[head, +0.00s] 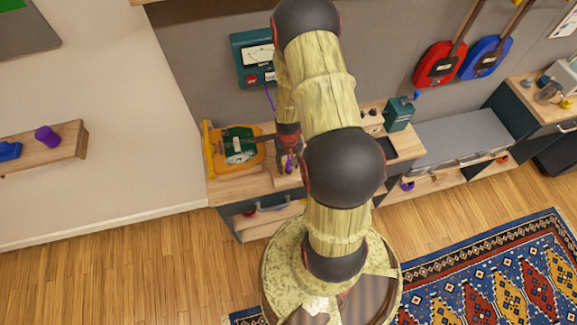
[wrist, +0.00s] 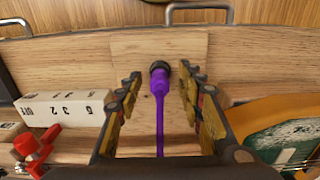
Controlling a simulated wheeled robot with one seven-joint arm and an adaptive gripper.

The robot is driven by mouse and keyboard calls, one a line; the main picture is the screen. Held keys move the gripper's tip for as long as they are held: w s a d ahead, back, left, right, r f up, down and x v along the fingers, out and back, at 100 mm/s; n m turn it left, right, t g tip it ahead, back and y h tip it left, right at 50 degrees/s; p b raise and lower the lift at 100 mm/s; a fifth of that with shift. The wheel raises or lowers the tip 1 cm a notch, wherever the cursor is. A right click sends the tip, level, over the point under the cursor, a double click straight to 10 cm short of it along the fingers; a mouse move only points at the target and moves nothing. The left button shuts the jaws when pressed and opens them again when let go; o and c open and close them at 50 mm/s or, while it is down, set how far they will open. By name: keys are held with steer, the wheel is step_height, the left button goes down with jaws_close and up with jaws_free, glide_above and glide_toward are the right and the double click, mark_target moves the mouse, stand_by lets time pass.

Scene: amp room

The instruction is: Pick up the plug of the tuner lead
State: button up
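The purple plug (wrist: 159,84) with a dark round end is between the two fingers of my gripper (wrist: 160,76) in the wrist view. Clear gaps show on both sides of it, so my gripper is open and not touching it at the sides. The purple lead (wrist: 160,135) runs from the plug toward the bottom of that view. In the head view the lead (head: 269,99) hangs from a teal box with a meter (head: 255,50) on the wall. My gripper (head: 288,150) is low over the wooden bench, and the purple plug (head: 289,164) shows at it, partly hidden by my arm.
An orange and green guitar-like body (head: 238,146) lies left of my gripper on the bench; it is at right in the wrist view. There, a white numbered block (wrist: 65,109) and a red part (wrist: 36,150) are at left. Metal handles (wrist: 198,8) line the bench front.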

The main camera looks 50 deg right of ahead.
jaws_close()
stand_by(0.5)
